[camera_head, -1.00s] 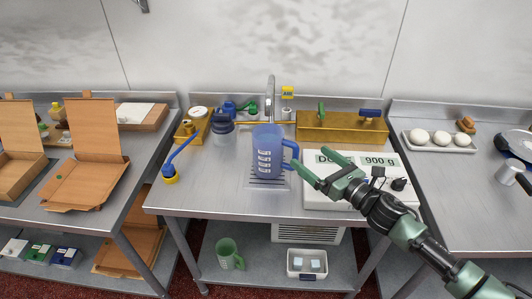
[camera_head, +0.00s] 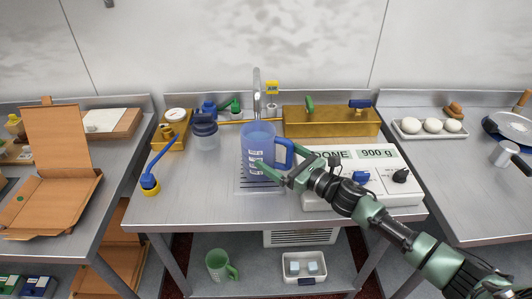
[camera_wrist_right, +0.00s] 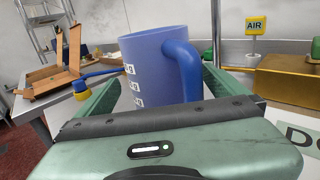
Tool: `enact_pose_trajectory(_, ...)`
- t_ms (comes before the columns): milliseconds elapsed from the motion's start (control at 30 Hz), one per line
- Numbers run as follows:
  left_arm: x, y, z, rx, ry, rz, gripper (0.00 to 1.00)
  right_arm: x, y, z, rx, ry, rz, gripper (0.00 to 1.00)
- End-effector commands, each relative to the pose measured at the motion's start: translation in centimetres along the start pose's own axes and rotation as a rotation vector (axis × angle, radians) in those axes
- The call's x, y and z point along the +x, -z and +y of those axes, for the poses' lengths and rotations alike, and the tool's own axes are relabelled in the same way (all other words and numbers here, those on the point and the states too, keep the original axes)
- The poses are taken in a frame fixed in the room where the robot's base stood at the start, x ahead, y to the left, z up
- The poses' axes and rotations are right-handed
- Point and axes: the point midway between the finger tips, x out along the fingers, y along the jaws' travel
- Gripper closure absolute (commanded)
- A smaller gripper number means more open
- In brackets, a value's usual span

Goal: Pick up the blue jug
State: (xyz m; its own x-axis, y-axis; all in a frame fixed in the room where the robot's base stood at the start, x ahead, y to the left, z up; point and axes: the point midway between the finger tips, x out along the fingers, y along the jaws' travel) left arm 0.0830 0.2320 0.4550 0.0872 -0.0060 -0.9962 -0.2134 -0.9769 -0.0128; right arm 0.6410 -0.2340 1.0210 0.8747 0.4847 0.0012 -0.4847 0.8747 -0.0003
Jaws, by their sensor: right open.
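The blue jug (camera_head: 257,143) stands upright on the grated drip area in front of the tap, with its handle (camera_head: 284,153) to the right. White measuring marks show on its side. My right gripper (camera_head: 276,161) is open at the jug's lower right, close to the handle. In the right wrist view the jug (camera_wrist_right: 152,66) and its handle (camera_wrist_right: 184,68) appear between the two spread green fingers. Whether either finger touches the jug cannot be told. My left gripper is not in view.
A white scale (camera_head: 395,187) reading 900 g stands right of the jug, under my right arm. Behind are a tap (camera_head: 257,88) and a brass box (camera_head: 330,122). A dark-lidded container (camera_head: 205,133) stands left. A green mug (camera_head: 217,265) is on the lower shelf.

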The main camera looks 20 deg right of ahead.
Motion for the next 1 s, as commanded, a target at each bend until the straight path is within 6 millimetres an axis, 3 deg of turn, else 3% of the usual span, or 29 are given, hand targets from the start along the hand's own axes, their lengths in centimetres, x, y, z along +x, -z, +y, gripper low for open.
enact_pose_trajectory(67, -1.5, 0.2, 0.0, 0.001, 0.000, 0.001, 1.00, 1.5, -0.9, 0.2, 0.002, 0.000, -0.004, 0.00)
enact_pose_trajectory(200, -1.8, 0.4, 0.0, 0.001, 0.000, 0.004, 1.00, 3.1, -0.5, 0.2, 0.002, 0.000, -0.002, 0.00)
enact_pose_trajectory(533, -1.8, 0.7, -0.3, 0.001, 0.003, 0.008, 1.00, 3.7, -0.2, 0.2, 0.000, -0.001, 0.000, 0.00)
enact_pose_trajectory(767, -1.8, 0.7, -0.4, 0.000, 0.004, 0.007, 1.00, 3.7, -0.2, 0.2, 0.001, -0.001, 0.000, 0.64)
enact_pose_trajectory(1000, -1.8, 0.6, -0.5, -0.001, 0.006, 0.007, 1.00, 3.7, -0.4, 0.2, 0.000, -0.001, -0.002, 0.64)
